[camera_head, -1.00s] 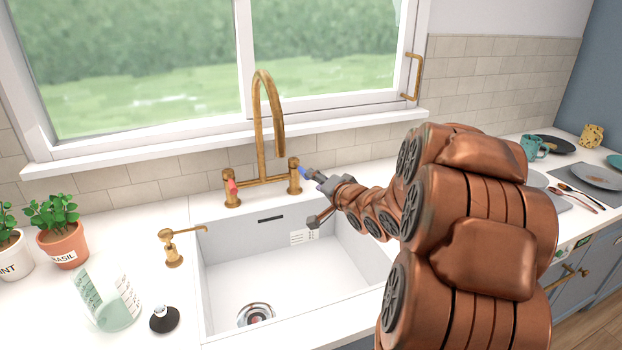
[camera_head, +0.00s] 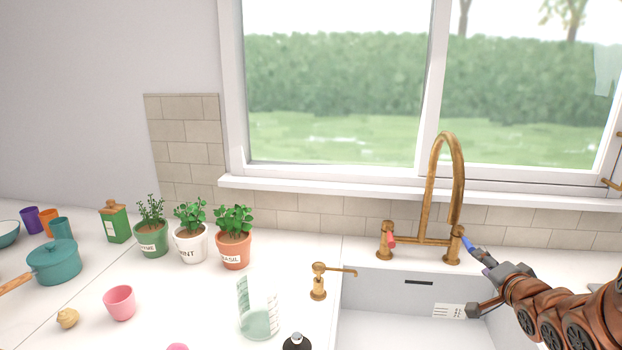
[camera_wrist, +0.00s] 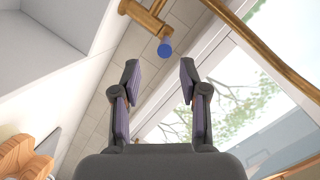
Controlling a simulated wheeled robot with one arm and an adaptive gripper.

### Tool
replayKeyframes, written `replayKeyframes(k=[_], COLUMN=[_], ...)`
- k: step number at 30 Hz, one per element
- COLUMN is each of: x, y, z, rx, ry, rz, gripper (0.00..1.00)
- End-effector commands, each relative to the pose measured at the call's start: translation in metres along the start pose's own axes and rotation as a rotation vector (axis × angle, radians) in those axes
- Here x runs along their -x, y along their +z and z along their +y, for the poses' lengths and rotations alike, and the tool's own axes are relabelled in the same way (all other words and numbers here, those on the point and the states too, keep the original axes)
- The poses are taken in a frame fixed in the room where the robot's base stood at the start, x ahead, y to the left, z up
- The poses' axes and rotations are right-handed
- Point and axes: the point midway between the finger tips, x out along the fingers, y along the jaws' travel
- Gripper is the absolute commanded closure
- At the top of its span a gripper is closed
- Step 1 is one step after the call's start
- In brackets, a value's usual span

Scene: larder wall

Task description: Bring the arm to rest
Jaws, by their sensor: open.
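My gripper (camera_wrist: 160,82) is open and empty in the wrist view, its two fingers spread apart. Ahead of it, between and beyond the fingertips, is the blue-tipped tap handle (camera_wrist: 165,48). In the head view my arm reaches in from the right edge, and my gripper (camera_head: 484,262) is close to the blue handle (camera_head: 472,245) on the right side of the brass tap (camera_head: 456,185). I cannot tell from the head view whether they touch. The red handle (camera_head: 391,240) is on the tap's left side.
The white sink (camera_head: 385,300) lies below the tap. A brass soap dispenser (camera_head: 318,285), a measuring jug (camera_head: 258,312) and a dark stopper (camera_head: 297,342) stand left of it. Potted herbs (camera_head: 233,252), a pink cup (camera_head: 120,303) and a teal pan (camera_head: 54,263) are further left. The window is behind.

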Motion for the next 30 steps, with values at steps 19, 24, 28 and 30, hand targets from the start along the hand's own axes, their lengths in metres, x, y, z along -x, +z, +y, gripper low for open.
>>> replayKeyframes(k=[19, 24, 28, 30], x=[0.078, 0.120, 0.158, 0.180], y=[0.089, 0.122, 0.149, 0.164], z=[0.015, 0.016, 0.014, 0.012], rx=[0.482, 0.580, 0.651, 0.686], ry=[0.524, 0.619, 0.668, 0.686], rz=[-0.325, -0.484, -0.625, -0.709], gripper=[0.56, 0.56, 0.56, 0.56])
